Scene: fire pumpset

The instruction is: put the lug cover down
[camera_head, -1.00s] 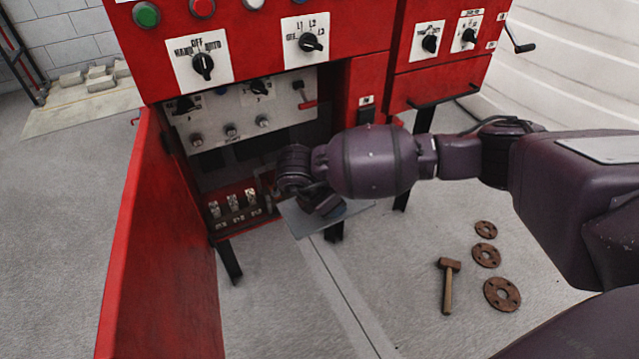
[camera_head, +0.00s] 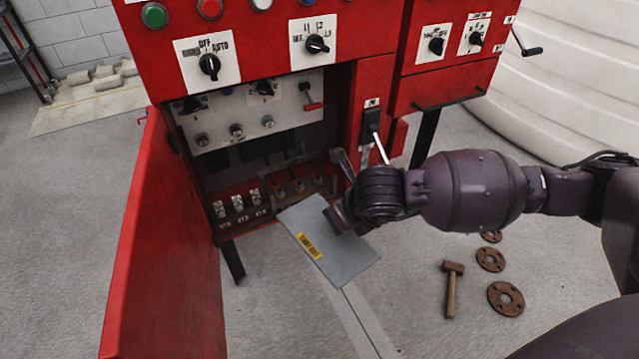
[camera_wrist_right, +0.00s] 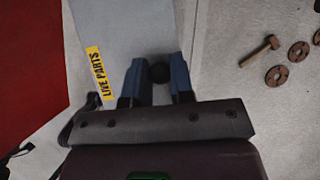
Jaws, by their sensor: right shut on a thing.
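The lug cover (camera_head: 318,245) is a flat grey plate with a yellow label; the wrist view shows the label (camera_wrist_right: 97,72) reading "LIVE PARTS". My right gripper (camera_head: 343,218) is shut on the cover by a small dark knob, which shows between the two fingers (camera_wrist_right: 158,73) in the wrist view. The cover is tilted and held in the air in front of the open red cabinet's lower edge, clear of the floor. The exposed lugs (camera_head: 237,203) show inside the cabinet bottom. My left gripper is not in view.
The open red cabinet door (camera_head: 165,250) stands at the left. A hammer (camera_head: 451,285) and rusty flanges (camera_head: 506,298) lie on the floor at the right. The grey floor (camera_head: 285,320) below the cover is clear. A lever handle (camera_head: 377,140) sticks out right of the opening.

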